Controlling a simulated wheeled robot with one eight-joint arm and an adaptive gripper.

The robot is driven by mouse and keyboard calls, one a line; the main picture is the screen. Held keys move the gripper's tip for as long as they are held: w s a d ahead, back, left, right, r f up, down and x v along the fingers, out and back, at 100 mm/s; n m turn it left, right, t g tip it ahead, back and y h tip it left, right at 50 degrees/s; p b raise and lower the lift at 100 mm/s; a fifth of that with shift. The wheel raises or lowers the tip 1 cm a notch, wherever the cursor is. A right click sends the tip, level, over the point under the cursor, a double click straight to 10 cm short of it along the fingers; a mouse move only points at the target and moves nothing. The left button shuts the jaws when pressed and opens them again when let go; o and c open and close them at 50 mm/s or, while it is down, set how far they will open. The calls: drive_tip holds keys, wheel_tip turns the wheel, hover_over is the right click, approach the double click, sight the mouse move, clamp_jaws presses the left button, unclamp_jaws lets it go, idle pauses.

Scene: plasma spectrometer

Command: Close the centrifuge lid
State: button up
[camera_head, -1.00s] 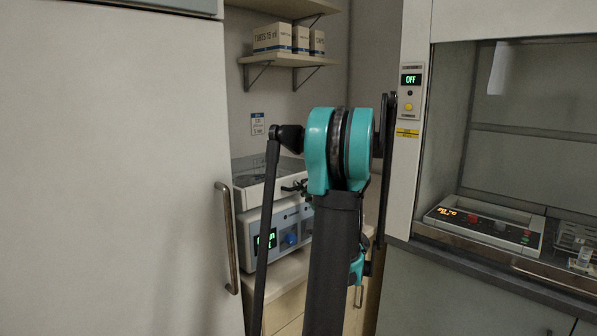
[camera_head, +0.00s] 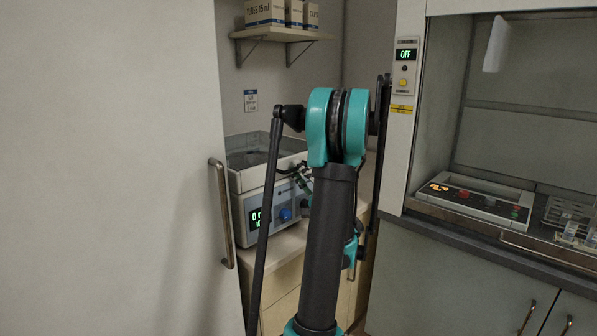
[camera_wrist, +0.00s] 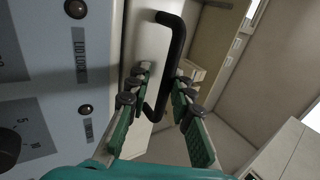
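The centrifuge (camera_head: 277,232) stands on a counter behind my arm in the head view, with a lit display and a blue knob on its grey front. Its pale upper part (camera_head: 240,182) has a dark, glassy top; I cannot tell how far the lid is open. In the wrist view a black bar handle (camera_wrist: 180,40) stands out from a pale surface beside the panel marked LID LOCK (camera_wrist: 80,60). My gripper (camera_wrist: 163,88) is open, with its green-padded fingers on either side of the handle. I cannot tell whether they touch it. My arm hides part of the centrifuge's right side.
A large pale door with a metal handle (camera_head: 221,213) fills the left, close to the centrifuge. A shelf with boxes (camera_head: 280,36) hangs above. At the right stands a fume hood with a red-buttoned device (camera_head: 475,198) on its dark worktop.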

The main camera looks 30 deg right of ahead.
drive_tip(key=s+d+f, duration=0.1)
drive_tip(key=s+d, duration=0.1)
drive_tip(key=s, duration=0.5)
drive_tip(key=s+d+f, duration=0.1)
drive_tip(key=s+d, duration=0.2)
drive_tip(key=s, duration=0.5)
drive_tip(key=shift+s+f, duration=0.25)
drive_tip(key=shift+f, duration=0.05)
